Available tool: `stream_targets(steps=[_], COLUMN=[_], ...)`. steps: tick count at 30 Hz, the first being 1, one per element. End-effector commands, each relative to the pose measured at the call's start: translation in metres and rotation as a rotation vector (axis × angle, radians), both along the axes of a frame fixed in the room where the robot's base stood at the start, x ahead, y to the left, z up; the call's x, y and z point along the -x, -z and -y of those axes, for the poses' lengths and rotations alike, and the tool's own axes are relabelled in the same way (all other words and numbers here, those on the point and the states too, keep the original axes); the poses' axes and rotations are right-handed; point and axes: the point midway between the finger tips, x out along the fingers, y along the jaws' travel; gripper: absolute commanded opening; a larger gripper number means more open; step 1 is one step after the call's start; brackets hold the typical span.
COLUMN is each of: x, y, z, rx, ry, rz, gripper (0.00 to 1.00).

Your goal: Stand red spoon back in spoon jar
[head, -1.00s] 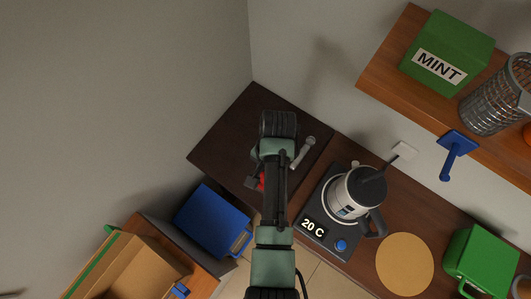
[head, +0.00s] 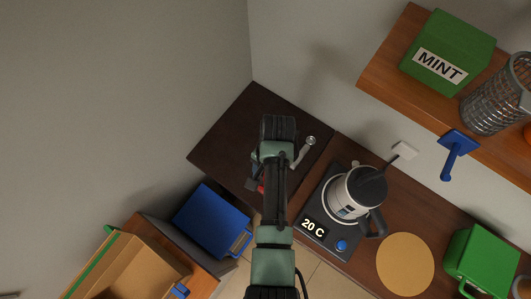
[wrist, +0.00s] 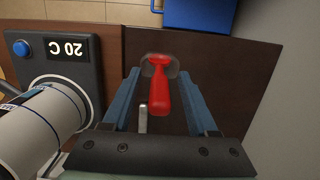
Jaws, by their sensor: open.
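The red spoon (wrist: 160,98) shows in the wrist view between the two blue fingers of my gripper (wrist: 160,74), over the dark brown tabletop. A gap shows on each side of it, so the jaws are open around it. Grey rounded shapes flank its far end; I cannot tell whether they belong to it. In the head view only a small red patch of the spoon (head: 261,188) shows beside my arm, which hides most of my gripper. I cannot make out the spoon jar in either view.
A pale grey rod-like thing (head: 303,153) is right of my arm. A kettle (head: 357,194) stands on a heater reading 20 C (head: 312,227). A blue container (head: 212,221) is at lower left. Bare dark tabletop (head: 222,150) lies left of my arm.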

Motion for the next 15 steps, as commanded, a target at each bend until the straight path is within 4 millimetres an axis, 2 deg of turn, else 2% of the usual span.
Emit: stream_targets(steps=[5, 11, 15], x=[-0.003, -0.010, -0.014], y=[-0.015, -0.057, -0.092], z=[0.001, 0.006, 0.009], rx=[0.000, 0.000, 0.000], ry=[0.000, 0.001, 0.001], rz=[0.004, 0.007, 0.005], gripper=[0.59, 0.59, 0.59])
